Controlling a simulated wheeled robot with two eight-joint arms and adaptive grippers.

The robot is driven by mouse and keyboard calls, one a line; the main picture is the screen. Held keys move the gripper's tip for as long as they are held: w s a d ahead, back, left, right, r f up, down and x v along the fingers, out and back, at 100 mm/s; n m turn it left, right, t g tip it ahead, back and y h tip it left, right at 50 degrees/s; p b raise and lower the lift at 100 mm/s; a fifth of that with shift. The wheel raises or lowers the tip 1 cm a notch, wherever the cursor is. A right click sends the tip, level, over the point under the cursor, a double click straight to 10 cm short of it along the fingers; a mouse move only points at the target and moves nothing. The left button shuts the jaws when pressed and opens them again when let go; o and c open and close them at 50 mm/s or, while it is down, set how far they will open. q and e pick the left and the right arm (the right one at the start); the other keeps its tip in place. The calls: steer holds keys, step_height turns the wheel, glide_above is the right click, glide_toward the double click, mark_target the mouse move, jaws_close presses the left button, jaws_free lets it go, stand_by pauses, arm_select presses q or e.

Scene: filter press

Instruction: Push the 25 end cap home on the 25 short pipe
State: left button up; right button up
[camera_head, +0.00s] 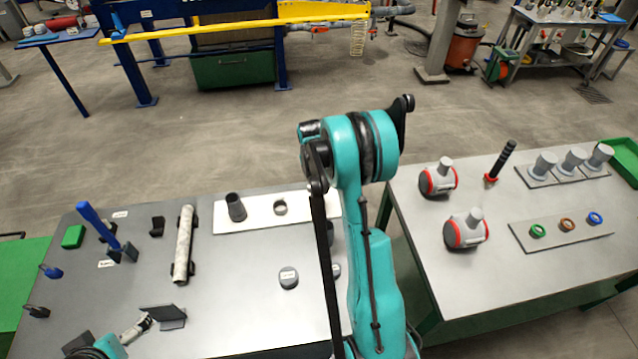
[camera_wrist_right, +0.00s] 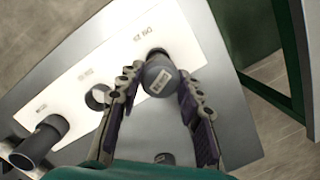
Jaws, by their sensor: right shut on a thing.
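In the right wrist view, my right gripper (camera_wrist_right: 153,105) is shut on a grey end cap (camera_wrist_right: 158,78) with a white label. The cap is over the "DN 25" end of the white board (camera_wrist_right: 80,80). A dark edge (camera_wrist_right: 156,51) shows just beyond the cap, perhaps the short pipe; the cap hides the rest. I cannot tell how far the cap sits on it. In the head view my right arm hides this gripper, the cap and the pipe. My left gripper (camera_head: 140,328) is low at the left; its jaws do not show clearly.
On the white board stand a larger dark pipe (camera_head: 236,208) and a shorter ring-like pipe (camera_head: 280,207). A labelled grey cap (camera_head: 288,278) lies on the grey table. A long pale pipe (camera_head: 183,245) lies further left. The right table (camera_head: 500,250) holds red-grey fittings.

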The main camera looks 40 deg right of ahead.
mark_target(316, 187)
steer(key=shift+f, duration=0.3)
steer(key=o, duration=0.8)
steer(key=shift+c, duration=0.2)
step_height(316, 187, up, 11)
steer(key=a+p, duration=0.1)
steer(key=p, duration=0.4)
steer(key=shift+s+a+p, duration=0.3)
steer(key=shift+p, duration=0.1)
